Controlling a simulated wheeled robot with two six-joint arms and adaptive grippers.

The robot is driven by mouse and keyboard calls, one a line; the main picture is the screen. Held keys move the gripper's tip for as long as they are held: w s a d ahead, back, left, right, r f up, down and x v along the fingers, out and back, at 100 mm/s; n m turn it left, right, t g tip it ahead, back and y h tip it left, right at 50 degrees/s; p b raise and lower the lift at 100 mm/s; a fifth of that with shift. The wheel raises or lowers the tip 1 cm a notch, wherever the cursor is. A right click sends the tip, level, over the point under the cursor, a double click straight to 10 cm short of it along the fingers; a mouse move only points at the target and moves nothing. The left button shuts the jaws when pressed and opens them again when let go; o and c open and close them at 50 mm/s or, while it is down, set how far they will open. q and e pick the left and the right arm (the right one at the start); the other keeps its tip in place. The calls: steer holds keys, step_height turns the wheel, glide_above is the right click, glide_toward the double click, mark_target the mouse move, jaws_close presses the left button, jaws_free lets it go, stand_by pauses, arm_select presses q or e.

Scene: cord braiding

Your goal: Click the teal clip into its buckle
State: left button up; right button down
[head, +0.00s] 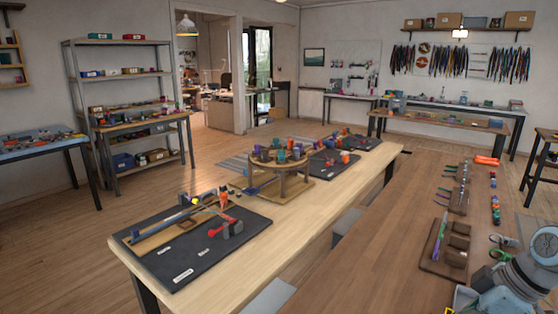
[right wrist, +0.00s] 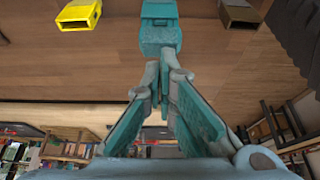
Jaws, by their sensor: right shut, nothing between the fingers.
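In the right wrist view a teal piece stands at the top centre, in two sections in line and touching: an upper one (right wrist: 158,10) and a lower, wider one (right wrist: 160,38). I cannot tell clearly which is the clip and which the buckle, or how deep one sits in the other. My right gripper (right wrist: 162,72) is shut and empty, its fingertips close below the lower section; whether they touch it I cannot tell. In the head view only part of my right arm shows at the lower right, and the teal piece cannot be made out. My left gripper is not in view.
A yellow hollow piece (right wrist: 78,16) is left of the teal one and a brown hollow piece (right wrist: 240,14) right of it. The brown workbench (head: 380,250) carries wooden racks (head: 440,262) with cords and several small coloured parts. Its near left part is bare.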

steer(key=shift+f+b, duration=1.5)
steer(key=shift+f, duration=0.25)
step_height(320, 180, up, 8)
steer(key=p, duration=0.6)
steer(key=shift+r, duration=0.15)
